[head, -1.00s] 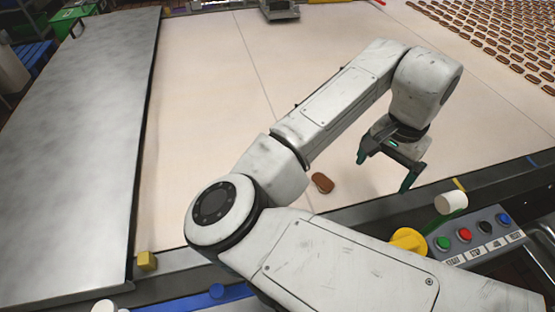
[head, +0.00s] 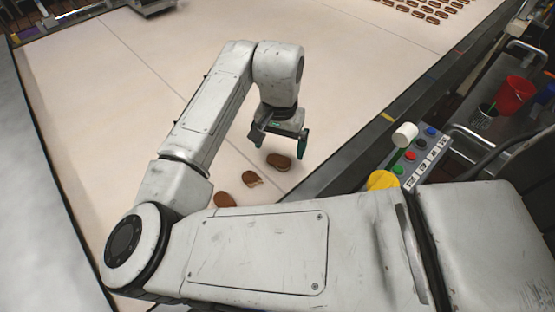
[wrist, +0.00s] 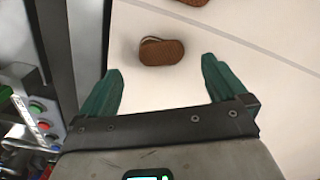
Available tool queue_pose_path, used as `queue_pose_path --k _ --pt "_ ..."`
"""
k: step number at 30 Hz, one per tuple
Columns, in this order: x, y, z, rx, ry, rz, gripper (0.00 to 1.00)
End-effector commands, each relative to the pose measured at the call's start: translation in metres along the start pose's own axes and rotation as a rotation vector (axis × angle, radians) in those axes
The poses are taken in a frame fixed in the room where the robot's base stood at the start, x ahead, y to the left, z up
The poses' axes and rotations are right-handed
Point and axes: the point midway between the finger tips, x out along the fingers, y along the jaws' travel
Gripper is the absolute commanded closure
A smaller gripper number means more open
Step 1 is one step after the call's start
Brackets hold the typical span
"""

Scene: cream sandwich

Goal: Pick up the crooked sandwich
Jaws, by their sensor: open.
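A brown sandwich (head: 279,161) lies on the pale belt just below my gripper (head: 280,144). Its two halves look out of line, with a lower layer showing past the upper one. In the wrist view this sandwich (wrist: 165,53) lies ahead of and between the fingertips, with a layer edge showing at its left. My gripper (wrist: 160,67) is open, with green fingers spread and nothing held. A second sandwich (head: 252,179) lies to the lower left with a pale patch at its right end.
Rows of sandwiches (head: 425,10) lie far off at the upper right. A dark belt edge (head: 345,160) and a button box (head: 420,155) stand at the right.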

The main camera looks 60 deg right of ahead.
Motion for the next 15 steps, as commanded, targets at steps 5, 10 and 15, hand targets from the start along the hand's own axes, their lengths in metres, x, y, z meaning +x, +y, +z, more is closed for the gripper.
queue_pose_path --k 5,10,15 --pt "0.022 -0.003 0.001 -0.001 -0.003 0.002 0.01" --pt "0.044 -0.003 0.001 -0.001 -0.002 0.001 0.01" --pt "0.050 -0.003 0.000 -0.001 0.000 0.000 0.01"
